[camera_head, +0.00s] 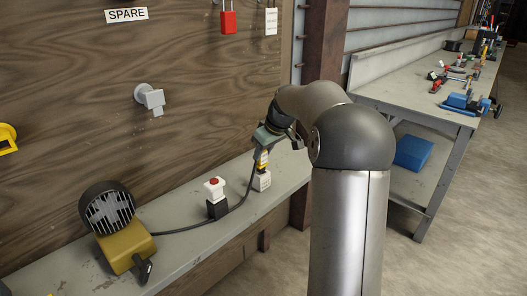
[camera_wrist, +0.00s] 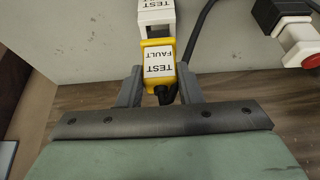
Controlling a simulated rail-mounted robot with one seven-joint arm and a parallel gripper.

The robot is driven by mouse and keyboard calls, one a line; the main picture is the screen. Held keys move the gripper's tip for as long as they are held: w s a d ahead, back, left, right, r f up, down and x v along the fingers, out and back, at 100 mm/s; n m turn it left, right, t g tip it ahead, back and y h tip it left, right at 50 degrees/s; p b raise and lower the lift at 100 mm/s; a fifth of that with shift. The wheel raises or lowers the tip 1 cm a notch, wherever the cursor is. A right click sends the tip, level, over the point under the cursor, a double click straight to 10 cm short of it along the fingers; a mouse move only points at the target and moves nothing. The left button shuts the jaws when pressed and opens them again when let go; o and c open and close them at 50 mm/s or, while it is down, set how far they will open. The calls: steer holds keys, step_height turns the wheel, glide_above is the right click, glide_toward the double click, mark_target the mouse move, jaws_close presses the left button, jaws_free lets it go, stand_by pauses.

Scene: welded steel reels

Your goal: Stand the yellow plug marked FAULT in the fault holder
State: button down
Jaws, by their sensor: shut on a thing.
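The yellow plug (camera_wrist: 158,55) has a white label reading TEST and FAULT, upside down in the wrist view. It also shows in the head view (camera_head: 263,160). My gripper (camera_wrist: 159,74) is shut on it, one finger on each side; in the head view my gripper (camera_head: 264,146) is above the bench. The plug's far end meets a white block marked TEST (camera_wrist: 155,14), also in the head view (camera_head: 262,181). I cannot tell how deep it sits. A yellow holder (camera_head: 6,138) is cut off at the left wall edge; no label for it shows.
A grey holder (camera_head: 151,97) is on the wall below a SPARE sign (camera_head: 126,15). A black cable (camera_head: 200,224) runs from the plug towards a yellow-based fan unit (camera_head: 124,248). A red-button block (camera_head: 214,186) stands between. A red padlock (camera_head: 228,22) hangs above.

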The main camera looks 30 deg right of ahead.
steer(key=shift+f+b, duration=0.95)
steer(key=shift+f, duration=0.4)
stand_by(0.5)
steer(key=c, duration=0.9)
jaws_free()
steer(key=shift+c, duration=0.2)
steer(key=shift+r, duration=0.15)
steer(key=shift+r+p, duration=3.4)
steer(key=shift+r, duration=1.05)
steer(key=s+a+m+g+h+p, duration=0.1)
steer(key=s+a+g+p, duration=0.1)
steer(key=s+a, duration=0.85)
steer(key=s+a+m+g+p, duration=0.1)
steer(key=s+a+p, duration=0.2)
steer(key=s+a, duration=0.7)
steer(key=s+f+m+g, duration=0.1)
steer(key=s+f, duration=0.3)
steer(key=s, duration=1.1)
steer(key=shift+s+d+f+m+h+p, duration=0.2)
steer(key=shift+s+d+m+h+p, duration=0.1)
steer(key=shift+d+p, duration=0.15)
